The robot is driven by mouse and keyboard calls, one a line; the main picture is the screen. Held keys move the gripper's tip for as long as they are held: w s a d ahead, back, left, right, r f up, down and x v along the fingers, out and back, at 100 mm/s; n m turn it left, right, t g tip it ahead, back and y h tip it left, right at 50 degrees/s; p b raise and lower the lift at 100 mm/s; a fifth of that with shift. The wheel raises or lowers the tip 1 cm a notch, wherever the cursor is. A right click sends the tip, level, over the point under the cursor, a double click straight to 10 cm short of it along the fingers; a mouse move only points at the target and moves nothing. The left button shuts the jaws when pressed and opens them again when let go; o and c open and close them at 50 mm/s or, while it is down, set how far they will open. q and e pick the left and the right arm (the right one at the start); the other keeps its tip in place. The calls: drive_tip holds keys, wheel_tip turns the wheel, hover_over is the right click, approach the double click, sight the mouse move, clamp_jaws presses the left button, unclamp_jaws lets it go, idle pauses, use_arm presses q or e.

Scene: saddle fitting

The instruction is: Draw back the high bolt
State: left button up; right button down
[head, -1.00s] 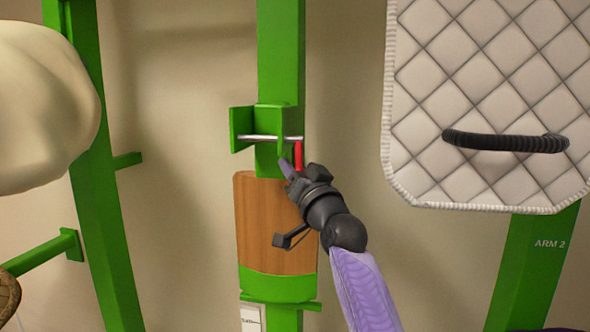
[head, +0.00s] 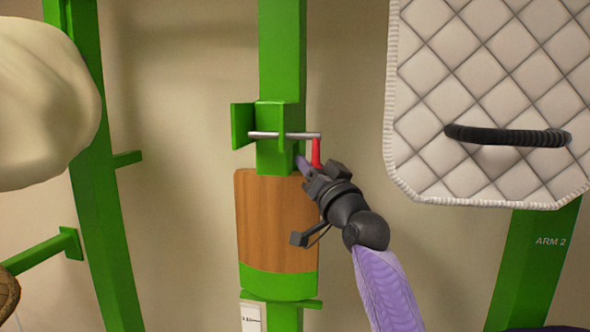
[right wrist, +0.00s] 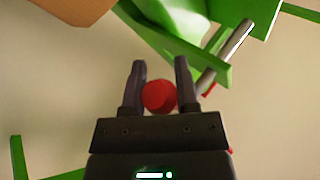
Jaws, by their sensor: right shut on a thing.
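The high bolt is a thin silver rod (head: 272,135) lying level across a green bracket (head: 242,124) on the middle post. A red handle (head: 316,150) hangs down from the rod's right end. The rod's left tip shows just inside the bracket's left plate, with a small gap between them. My right gripper (head: 308,169) is shut on the red handle. In the right wrist view the round red end of the handle (right wrist: 159,96) sits between the two fingers, and the silver rod (right wrist: 232,45) passes through a green plate. My left gripper is not in view.
A wooden panel with a green base (head: 275,220) is on the post below the bracket. A quilted white pad (head: 490,80) with a black handle (head: 508,136) hangs at the right. A pale rounded thing (head: 45,100) is at the left. Bare wall lies right of the bolt.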

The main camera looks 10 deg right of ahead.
drive_tip(key=s+d+b, duration=0.1)
drive_tip(key=s+d, duration=0.1)
drive_tip(key=d, duration=0.4)
drive_tip(key=shift+s+d+b, duration=0.3)
drive_tip(key=shift+s, duration=0.05)
drive_tip(key=shift+c, duration=1.8)
unclamp_jaws()
